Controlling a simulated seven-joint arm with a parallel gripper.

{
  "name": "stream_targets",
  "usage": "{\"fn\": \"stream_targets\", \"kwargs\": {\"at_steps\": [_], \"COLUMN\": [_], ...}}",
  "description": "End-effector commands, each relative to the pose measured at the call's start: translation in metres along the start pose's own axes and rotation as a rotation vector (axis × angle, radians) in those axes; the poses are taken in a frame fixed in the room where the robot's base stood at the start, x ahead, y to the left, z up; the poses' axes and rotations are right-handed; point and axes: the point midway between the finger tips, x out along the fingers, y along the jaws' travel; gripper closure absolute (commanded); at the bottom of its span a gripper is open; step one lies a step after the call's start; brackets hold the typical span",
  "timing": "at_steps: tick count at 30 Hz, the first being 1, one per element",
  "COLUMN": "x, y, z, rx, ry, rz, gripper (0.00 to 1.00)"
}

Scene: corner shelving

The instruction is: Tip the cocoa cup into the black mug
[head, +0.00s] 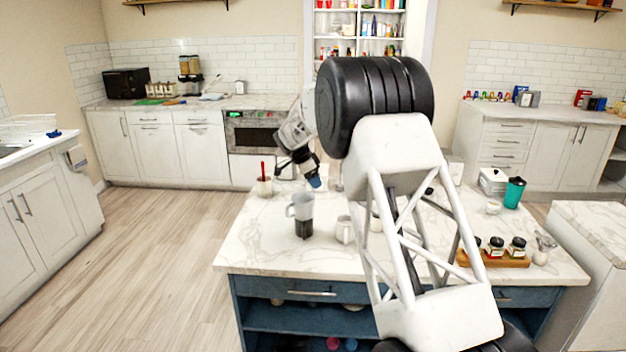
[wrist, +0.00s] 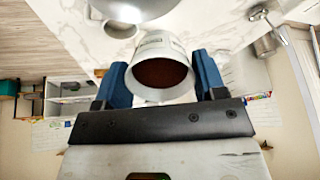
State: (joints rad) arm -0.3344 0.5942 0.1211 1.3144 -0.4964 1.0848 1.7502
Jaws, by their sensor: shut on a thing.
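My gripper (head: 314,183) is above the far left part of the island counter, its blue fingers angled down. In the wrist view my gripper (wrist: 161,78) is shut on the pale cocoa cup (wrist: 160,46), one finger on each side. Brown cocoa fills the cup's round mouth, which faces the wrist camera. In the head view the held cup is not clear behind the fingers. I cannot make out a black mug for sure in either view; my arm covers part of the counter.
A container with a red-handled tool (head: 264,185) stands left of my gripper. A white mug (head: 345,230) is right of the jug. A wooden tray with jars (head: 493,258) and a teal cup (head: 514,192) are at the right. The counter's front left (head: 255,250) is clear.

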Motion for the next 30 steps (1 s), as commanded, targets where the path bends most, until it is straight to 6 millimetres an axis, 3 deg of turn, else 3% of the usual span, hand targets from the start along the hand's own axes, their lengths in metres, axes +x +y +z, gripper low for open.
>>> {"fn": "stream_targets", "kwargs": {"at_steps": [30], "x": [0.001], "y": [0.002], "z": [0.015], "rx": [-0.001], "ry": [0.631], "rz": [-0.082], "gripper": [0.62]}}
